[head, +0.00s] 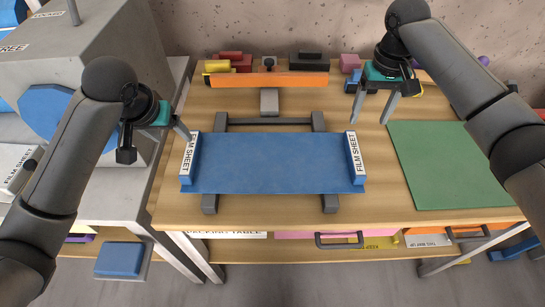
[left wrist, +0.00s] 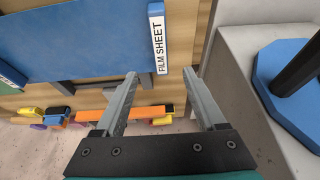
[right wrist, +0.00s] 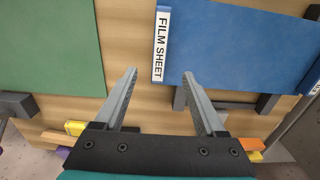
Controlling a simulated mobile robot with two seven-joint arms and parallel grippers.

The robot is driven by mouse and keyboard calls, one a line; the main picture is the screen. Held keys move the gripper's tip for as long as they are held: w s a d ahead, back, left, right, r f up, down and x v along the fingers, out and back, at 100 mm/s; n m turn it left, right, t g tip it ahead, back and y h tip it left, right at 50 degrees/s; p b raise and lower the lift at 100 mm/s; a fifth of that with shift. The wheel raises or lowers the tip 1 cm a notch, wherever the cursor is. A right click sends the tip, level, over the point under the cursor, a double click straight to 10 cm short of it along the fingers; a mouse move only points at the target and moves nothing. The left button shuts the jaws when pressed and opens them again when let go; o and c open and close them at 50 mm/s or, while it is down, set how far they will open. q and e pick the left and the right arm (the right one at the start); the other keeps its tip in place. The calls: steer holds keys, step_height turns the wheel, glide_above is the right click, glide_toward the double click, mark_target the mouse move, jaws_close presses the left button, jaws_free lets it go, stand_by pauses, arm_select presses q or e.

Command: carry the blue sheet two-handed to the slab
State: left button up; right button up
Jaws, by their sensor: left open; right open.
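The blue sheet (head: 275,163) lies flat across two grey rails on the wooden table. White "FILM SHEET" labels mark its raised blue left end (head: 189,160) and right end (head: 356,158). My left gripper (left wrist: 160,74) is open and empty, just off the left end; that end appears beyond its fingertips in the left wrist view. My right gripper (head: 370,120) is open and empty, above and behind the right end. In the right wrist view, that end (right wrist: 161,45) lies beyond its fingertips. A grey stone-like slab surface (head: 112,200) stands left of the table.
A large grey block (head: 85,45) and a blue octagonal piece (head: 45,115) stand at the left. A green mat (head: 445,165) lies right of the sheet. An orange bar (head: 270,80) and small coloured blocks line the table's back. Bare wood lies in front of the sheet.

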mark_target(189, 152)
arm_select(q)
steer(key=x, duration=1.4)
steer(key=shift+w, duration=0.1)
arm_select(e)
step_height(189, 152, down, 14)
steer(key=shift+f, duration=0.1)
arm_select(q)
steer(key=shift+c, duration=0.4)
arm_select(e)
steer(key=shift+c, duration=0.4)
arm_select(q)
jaws_close()
arm_select(e)
jaws_close()
